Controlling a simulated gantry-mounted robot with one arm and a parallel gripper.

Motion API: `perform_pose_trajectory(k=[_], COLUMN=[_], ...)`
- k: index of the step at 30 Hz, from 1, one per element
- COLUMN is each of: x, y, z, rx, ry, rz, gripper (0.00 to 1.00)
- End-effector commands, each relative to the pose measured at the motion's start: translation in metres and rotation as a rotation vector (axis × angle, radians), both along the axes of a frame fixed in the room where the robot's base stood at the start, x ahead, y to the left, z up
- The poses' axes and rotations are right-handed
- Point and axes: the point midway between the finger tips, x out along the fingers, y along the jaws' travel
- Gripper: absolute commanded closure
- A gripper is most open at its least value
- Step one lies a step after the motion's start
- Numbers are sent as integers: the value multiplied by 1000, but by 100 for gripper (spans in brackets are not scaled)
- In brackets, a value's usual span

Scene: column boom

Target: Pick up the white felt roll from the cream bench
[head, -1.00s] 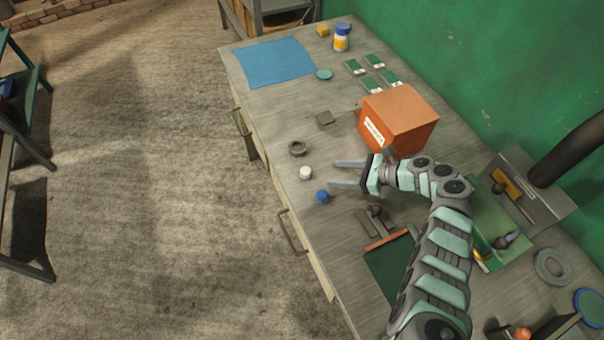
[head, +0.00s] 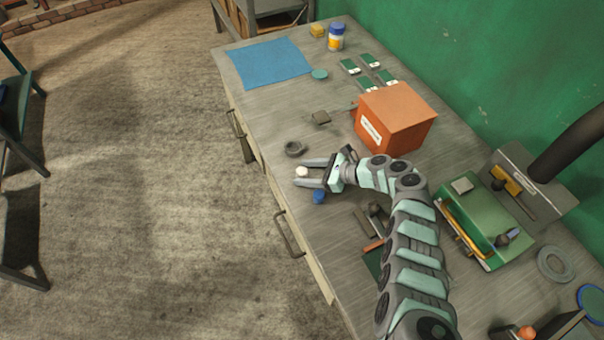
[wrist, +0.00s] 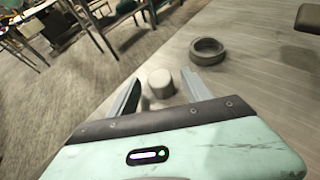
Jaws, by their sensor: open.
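The white felt roll (head: 301,171) stands on the cream bench (head: 262,125) near its left edge. In the wrist view the roll (wrist: 160,83) is upright between the two fingers, toward their tips, with gaps on both sides. My gripper (head: 309,173) is open and holds nothing. It also shows at the bottom of the wrist view (wrist: 160,90), with its fingers reaching forward on either side of the roll. I cannot tell its exact height above the bench top.
A dark ring (head: 295,148) lies just behind the roll, and a blue piece (head: 319,197) sits close to the near finger. An orange box (head: 397,118) stands right of my gripper. The bench edge drops to the floor at left. A blue mat (head: 268,62) lies farther back.

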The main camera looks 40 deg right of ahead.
Motion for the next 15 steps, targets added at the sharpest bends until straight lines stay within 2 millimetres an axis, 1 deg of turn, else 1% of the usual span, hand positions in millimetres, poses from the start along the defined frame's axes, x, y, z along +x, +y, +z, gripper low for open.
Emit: perform_pose_trajectory(k=[1,2,15], x=[0,0,0], y=[0,0,0], z=[0,0,0], rx=[0,0,0], ry=[0,0,0], rz=[0,0,-1], gripper=[44,47,83])
